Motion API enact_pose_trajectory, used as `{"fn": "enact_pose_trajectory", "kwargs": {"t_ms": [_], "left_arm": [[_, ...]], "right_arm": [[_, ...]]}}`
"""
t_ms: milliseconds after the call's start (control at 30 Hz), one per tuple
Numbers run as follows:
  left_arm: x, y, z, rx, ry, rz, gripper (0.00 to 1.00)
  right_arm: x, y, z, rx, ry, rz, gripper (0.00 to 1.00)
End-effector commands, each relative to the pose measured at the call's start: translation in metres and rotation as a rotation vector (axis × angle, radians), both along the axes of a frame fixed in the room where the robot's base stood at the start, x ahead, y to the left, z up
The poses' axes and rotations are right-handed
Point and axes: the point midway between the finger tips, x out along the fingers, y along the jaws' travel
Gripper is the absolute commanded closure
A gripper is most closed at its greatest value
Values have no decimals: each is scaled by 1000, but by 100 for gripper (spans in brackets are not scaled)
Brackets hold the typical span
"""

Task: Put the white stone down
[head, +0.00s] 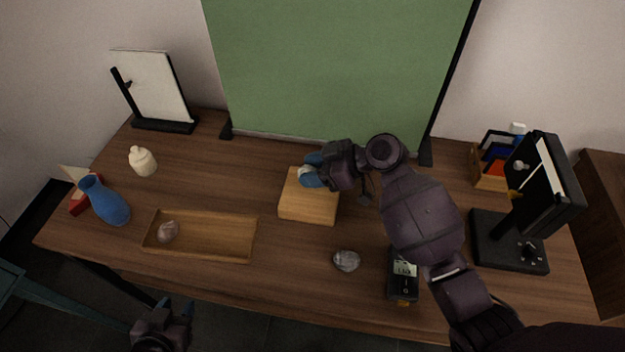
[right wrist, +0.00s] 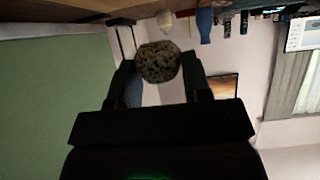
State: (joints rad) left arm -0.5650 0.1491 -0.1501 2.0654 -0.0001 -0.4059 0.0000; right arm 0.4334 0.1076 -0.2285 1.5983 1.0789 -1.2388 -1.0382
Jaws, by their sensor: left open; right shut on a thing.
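My right gripper (head: 312,174) is shut on the white stone (head: 304,173) at the back left part of a light wooden block (head: 308,208). In the head view the stone is mostly hidden by the fingers. In the right wrist view the stone (right wrist: 158,62) looks pale with dark speckles, between both fingertips. I cannot tell whether it touches the block. My left gripper (head: 170,308) is open and empty, in front of the table's front edge.
A wooden tray (head: 205,252) holds a brownish stone (head: 167,232). A grey stone (head: 346,260) lies near a black meter (head: 403,275). A green backdrop (head: 335,65) is behind; a black stand (head: 508,242) is right.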

Motion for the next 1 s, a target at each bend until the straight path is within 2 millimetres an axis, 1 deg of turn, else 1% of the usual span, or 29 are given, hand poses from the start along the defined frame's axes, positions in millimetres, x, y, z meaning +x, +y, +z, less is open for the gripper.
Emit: {"fn": "enact_pose_trajectory", "kwargs": {"t_ms": [133,300,367,600,767,800,967,1000], "left_arm": [[3,-1,1,-1,-7,-3,57],[2,-1,-6,0,3,-3,57],[1,-1,-7,0,6,-3,57],[1,-1,-6,-1,4,-3,57],[-1,-1,-10,0,12,-2,57],[-1,-1,-10,0,12,-2,57],[-1,-1,-9,0,11,-2,57],[-1,-1,-9,0,10,-2,57]], "right_arm": [[0,0,-10,0,2,-1,81],[0,0,-34,0,4,-1,81],[0,0,-39,-1,2,0,81],[0,0,-38,0,-1,0,81],[0,0,-43,-1,0,0,81],[0,0,-43,-1,0,0,54],[0,0,-42,0,-1,0,30],[0,0,-42,0,-1,0,30]]}}
